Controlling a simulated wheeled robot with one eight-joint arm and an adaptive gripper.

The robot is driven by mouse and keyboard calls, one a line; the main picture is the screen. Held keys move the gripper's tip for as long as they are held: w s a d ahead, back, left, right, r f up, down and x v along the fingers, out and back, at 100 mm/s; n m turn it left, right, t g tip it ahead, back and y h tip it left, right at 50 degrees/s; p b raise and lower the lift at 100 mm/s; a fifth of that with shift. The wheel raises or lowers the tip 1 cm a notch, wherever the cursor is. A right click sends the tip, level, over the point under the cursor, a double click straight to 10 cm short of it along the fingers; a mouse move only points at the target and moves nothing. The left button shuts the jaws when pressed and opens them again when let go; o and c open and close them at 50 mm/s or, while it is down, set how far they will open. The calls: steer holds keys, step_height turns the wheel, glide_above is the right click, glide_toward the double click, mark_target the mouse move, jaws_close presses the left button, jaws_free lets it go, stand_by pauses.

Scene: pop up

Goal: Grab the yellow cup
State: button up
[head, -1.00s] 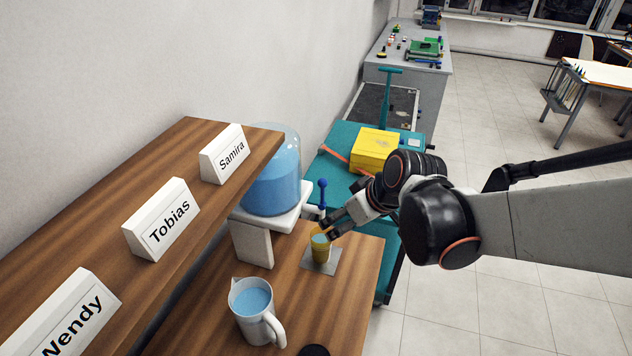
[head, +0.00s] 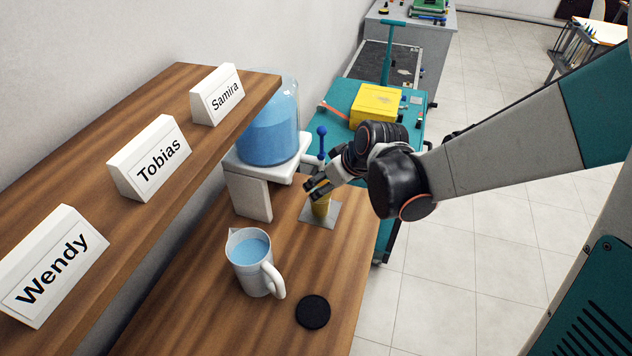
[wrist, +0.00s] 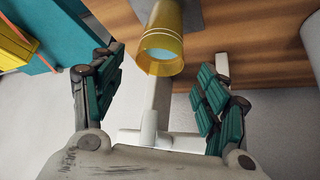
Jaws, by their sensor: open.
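The yellow cup (head: 321,208) stands on a small grey plate (head: 329,217) on the wooden counter, beside the water dispenser. In the head view my gripper (head: 318,190) is at the cup's upper part and hides much of it. In the wrist view the translucent yellow cup (wrist: 160,40) has light blue liquid inside. There my gripper (wrist: 160,88) is open, its green-padded fingers spread wider than the cup. The cup lies just beyond the fingertips, roughly centred between them, with no clear contact.
A pitcher (head: 252,262) and a black disc (head: 313,312) are nearer on the counter. A shelf with name signs (head: 163,158) overhangs the left.

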mark_target(320, 199)
steer(key=b+x, duration=0.1)
steer(key=x, duration=0.2)
steer(key=shift+w+a+f, duration=0.1)
steer(key=shift+w+f, duration=0.05)
steer(key=shift+f, duration=0.25)
steer(key=shift+r, duration=0.1)
jaws_close()
